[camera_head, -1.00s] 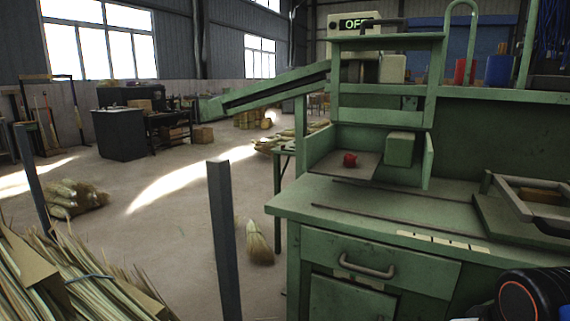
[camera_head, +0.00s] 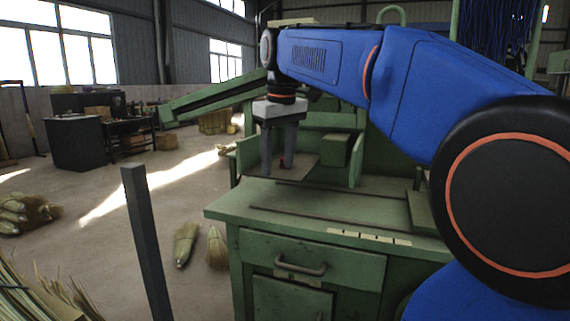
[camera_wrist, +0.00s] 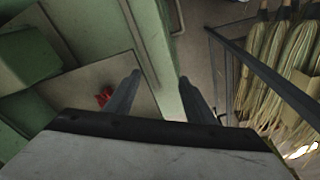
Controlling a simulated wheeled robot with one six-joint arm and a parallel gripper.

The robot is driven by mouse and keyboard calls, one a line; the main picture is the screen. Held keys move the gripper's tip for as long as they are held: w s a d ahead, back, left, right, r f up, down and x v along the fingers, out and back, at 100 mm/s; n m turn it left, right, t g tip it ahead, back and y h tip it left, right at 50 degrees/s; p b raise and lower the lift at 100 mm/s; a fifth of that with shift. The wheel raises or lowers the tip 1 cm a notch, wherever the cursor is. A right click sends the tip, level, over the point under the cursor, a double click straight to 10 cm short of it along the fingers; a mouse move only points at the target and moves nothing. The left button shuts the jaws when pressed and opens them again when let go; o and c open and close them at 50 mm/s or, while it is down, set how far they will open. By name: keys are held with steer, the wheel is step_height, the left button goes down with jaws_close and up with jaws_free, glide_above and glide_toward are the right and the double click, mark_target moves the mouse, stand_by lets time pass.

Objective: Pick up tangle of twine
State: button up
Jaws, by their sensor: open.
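The tangle of twine (camera_head: 281,161) is a small red clump on the flat grey plate of the green machine. In the head view it shows only as a bit of red by my gripper's fingers. In the wrist view the red twine (camera_wrist: 104,96) lies on the plate, left of the left finger and not between the fingers. My gripper (camera_head: 277,172) points down over the machine, open and empty. Its fingertips (camera_wrist: 160,76) are apart in the wrist view, with the plate's green edge wall between them. I cannot tell their exact height above the plate.
A green block (camera_head: 335,150) stands right of the plate, beside an upright green panel. The green bench (camera_head: 290,208) with a drawer is in front. A grey post (camera_head: 146,240) stands at left. Broom heads (camera_head: 186,243) are on the floor.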

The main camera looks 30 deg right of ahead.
steer(key=w+d+r+n+g, duration=0.1)
steer(key=w+d+r+g, duration=0.1)
steer(key=w+d+r, duration=0.7)
steer(key=shift+w+a+f, duration=0.1)
steer(key=shift+w+f, duration=0.05)
steer(key=shift+f, duration=1.65)
steer(key=shift+w+f, duration=0.2)
steer(key=shift+f, duration=1.65)
steer(key=shift+w+a+f, duration=0.1)
steer(key=shift+w+f, duration=0.05)
steer(key=shift+f, duration=1.65)
steer(key=c, duration=1.1)
